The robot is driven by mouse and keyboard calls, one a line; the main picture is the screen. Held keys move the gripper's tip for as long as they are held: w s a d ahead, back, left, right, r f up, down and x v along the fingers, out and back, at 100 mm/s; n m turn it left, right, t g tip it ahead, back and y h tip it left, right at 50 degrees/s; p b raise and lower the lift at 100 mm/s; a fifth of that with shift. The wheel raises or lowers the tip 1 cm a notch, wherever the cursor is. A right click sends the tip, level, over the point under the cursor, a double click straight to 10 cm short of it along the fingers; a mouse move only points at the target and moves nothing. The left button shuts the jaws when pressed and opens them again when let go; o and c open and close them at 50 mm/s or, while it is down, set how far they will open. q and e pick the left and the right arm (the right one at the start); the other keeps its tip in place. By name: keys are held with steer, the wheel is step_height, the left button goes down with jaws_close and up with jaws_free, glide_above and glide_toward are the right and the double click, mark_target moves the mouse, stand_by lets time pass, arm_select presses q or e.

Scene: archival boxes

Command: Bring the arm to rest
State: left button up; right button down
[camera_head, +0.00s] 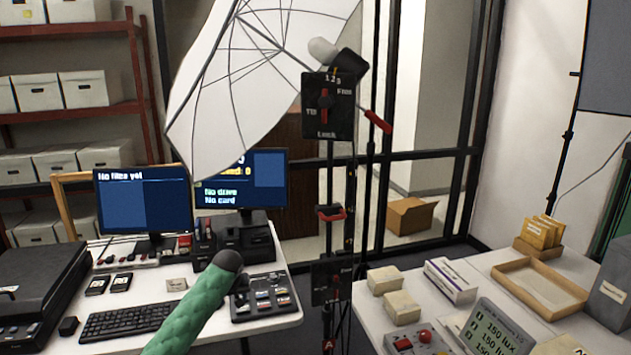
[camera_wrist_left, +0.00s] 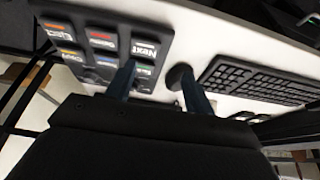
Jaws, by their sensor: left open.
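My left arm, in a green sleeve (camera_head: 190,315) with a dark rounded end, reaches up from the bottom of the head view over the left desk. My left gripper (camera_head: 240,287) is small, dark and partly hidden there, at the left edge of a black button panel (camera_head: 265,309). In the left wrist view its two bluish fingers (camera_wrist_left: 158,75) stand apart, with nothing seen held between them. One fingertip overlaps the button panel (camera_wrist_left: 82,60) in that view; I cannot tell whether it touches. The other finger is near a dark round object (camera_wrist_left: 180,74). My right gripper does not show.
A keyboard (camera_head: 128,321) lies left of the arm, with two monitors (camera_head: 145,205) behind. A black stand with a switch plate (camera_head: 328,105) and a white umbrella (camera_head: 255,75) rise behind the panel. The right table holds boxes (camera_head: 402,307) and a tray (camera_head: 507,279).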

arm_select(q)
steer(key=w+d+r+m+t, duration=0.2)
steer(key=w+r+m+t, duration=0.35)
steer(key=r, duration=0.25)
steer(key=s+d+f+g+h, duration=0.1)
steer(key=s+d+f, duration=0.1)
steer(key=s+f, duration=1.3)
steer(key=s+d+f+g+h, duration=0.1)
steer(key=s+d+f+g, duration=0.15)
steer(key=s+f, duration=1.25)
steer(key=s+d+f+g, duration=0.1)
steer(key=s+f, duration=0.6)
steer(key=s, duration=0.6)
steer(key=s+f+g, duration=0.2)
steer(key=s+f, duration=0.6)
steer(key=s, duration=0.5)
steer(key=s+d+f+g, duration=0.1)
steer(key=s+f+g, duration=0.1)
steer(key=s+f, duration=0.6)
steer(key=s, duration=0.5)
steer(key=shift+d, duration=0.35)
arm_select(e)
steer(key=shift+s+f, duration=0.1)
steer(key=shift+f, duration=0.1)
arm_select(q)
steer(key=shift+s, duration=0.1)
